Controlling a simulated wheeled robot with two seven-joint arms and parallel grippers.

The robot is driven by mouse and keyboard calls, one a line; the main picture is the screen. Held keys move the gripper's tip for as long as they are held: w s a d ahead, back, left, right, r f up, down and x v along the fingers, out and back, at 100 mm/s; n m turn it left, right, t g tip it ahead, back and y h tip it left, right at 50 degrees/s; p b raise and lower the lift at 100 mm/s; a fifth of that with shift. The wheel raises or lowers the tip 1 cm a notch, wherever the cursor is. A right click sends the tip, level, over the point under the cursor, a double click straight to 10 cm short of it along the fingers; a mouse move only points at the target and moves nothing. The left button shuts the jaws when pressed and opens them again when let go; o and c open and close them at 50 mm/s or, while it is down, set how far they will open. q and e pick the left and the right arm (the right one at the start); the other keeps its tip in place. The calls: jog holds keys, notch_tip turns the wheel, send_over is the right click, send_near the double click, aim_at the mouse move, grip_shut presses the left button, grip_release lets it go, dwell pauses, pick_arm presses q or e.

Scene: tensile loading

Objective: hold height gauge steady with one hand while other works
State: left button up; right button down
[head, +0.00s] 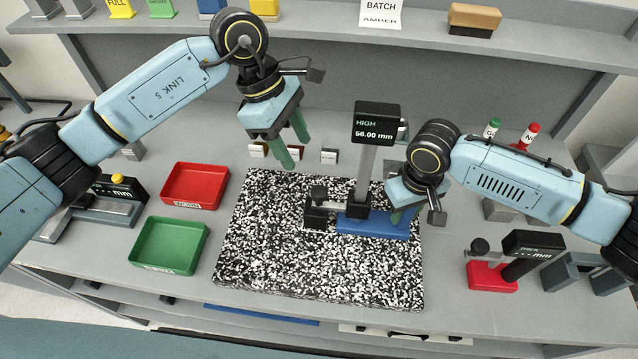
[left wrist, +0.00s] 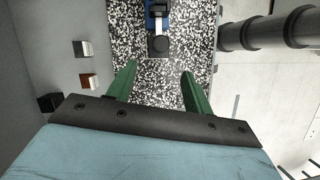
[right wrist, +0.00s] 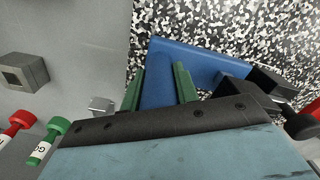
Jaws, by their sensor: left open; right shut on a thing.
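The height gauge (head: 366,155) stands upright on the speckled granite plate (head: 270,270). It has a blue base (head: 375,223), a grey column and a black display reading HIGH 56.00 mm. My right gripper (head: 398,214) is at the right end of the base; in the right wrist view its green fingers (right wrist: 158,88) are on either side of the blue base (right wrist: 205,62) and shut on it. My left gripper (head: 294,152) is open and empty above the back left of the plate. In the left wrist view its fingers (left wrist: 156,80) are apart, with the gauge (left wrist: 160,25) beyond them.
A red tray (head: 195,186) and a green tray (head: 168,245) stand left of the plate. Several small blocks (head: 329,156) sit behind it. A red-based thickness gauge (head: 492,276) is at the right.

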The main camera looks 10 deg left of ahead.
aim_at(318, 190)
pick_arm(q)
jog(key=d+f, duration=0.1)
jog(key=f, duration=0.2)
jog(key=d+f+m, duration=0.1)
jog(key=f, duration=0.3)
jog(key=s+d+f+m, duration=0.1)
jog(key=d+f, duration=0.1)
jog(key=f, duration=0.1)
jog(key=shift+s+f+g, duration=0.1)
jog(key=shift+f+g, duration=0.1)
jog(key=shift+g, duration=0.1)
jog(key=c, duration=0.9)
jog(key=shift+o, duration=0.2)
notch_tip(318, 190, up, 10)
